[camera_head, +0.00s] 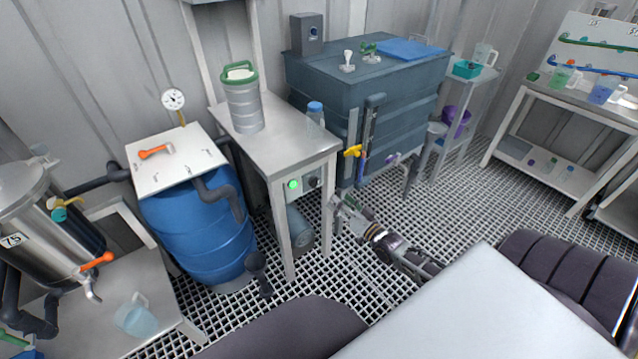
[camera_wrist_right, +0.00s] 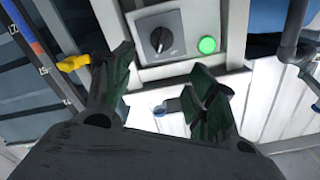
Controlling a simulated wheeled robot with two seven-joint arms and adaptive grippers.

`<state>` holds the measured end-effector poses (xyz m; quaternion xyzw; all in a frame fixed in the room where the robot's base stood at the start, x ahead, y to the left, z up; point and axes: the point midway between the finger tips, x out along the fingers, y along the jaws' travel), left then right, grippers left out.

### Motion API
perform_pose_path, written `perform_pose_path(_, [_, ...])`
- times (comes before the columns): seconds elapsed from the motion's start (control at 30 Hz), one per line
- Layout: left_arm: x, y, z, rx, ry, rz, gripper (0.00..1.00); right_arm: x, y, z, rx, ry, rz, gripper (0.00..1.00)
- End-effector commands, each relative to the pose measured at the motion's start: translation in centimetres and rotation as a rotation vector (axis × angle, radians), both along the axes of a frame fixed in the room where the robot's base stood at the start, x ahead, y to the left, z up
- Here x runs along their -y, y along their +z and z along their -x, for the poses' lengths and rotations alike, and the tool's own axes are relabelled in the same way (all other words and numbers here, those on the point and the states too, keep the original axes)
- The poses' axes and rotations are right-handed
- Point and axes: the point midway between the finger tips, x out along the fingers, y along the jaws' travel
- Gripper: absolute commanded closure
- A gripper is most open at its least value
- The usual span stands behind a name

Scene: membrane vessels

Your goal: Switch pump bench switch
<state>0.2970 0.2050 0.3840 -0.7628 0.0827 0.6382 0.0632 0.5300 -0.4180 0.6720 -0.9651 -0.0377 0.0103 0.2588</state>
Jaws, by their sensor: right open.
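The pump bench switch is a dark rotary knob (camera_wrist_right: 160,39) on a light grey plate under the pump bench top. In the wrist view its pointer line is tilted. It also shows at the panel in the head view (camera_head: 314,181). A lit green lamp (camera_wrist_right: 207,45) sits beside it, also in the head view (camera_head: 293,185). My right gripper (camera_wrist_right: 167,70) is open and empty, its fingers spread in front of the panel. In the head view the right gripper (camera_head: 338,204) is just right of and below the switch, apart from it. My left gripper is out of view.
The pump bench (camera_head: 295,150) holds a steel canister (camera_head: 243,105) and a blue-capped bottle (camera_head: 315,115). A dark tank (camera_head: 400,85) with a yellow-handled valve (camera_head: 352,151) stands to the right. A blue barrel (camera_head: 200,235) stands left. Grated floor is open at right.

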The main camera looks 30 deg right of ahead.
Motion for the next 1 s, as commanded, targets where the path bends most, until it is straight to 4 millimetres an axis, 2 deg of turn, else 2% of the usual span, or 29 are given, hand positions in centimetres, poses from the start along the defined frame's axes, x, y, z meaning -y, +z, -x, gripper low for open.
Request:
perform_pose_path(0.27, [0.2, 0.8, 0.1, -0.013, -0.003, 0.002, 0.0, -0.2, 0.0, -2.1, 0.002, 0.0, 0.0, 0.43])
perform_pose_path(0.67, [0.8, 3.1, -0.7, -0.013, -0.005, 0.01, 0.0, -0.4, 0.0, -5.3, 0.002, 0.0, 0.0, 0.43])
perform_pose_path(1.0, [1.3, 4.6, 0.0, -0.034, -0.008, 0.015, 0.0, -0.6, 0.0, -7.9, 0.002, 0.0, 0.0, 0.43])
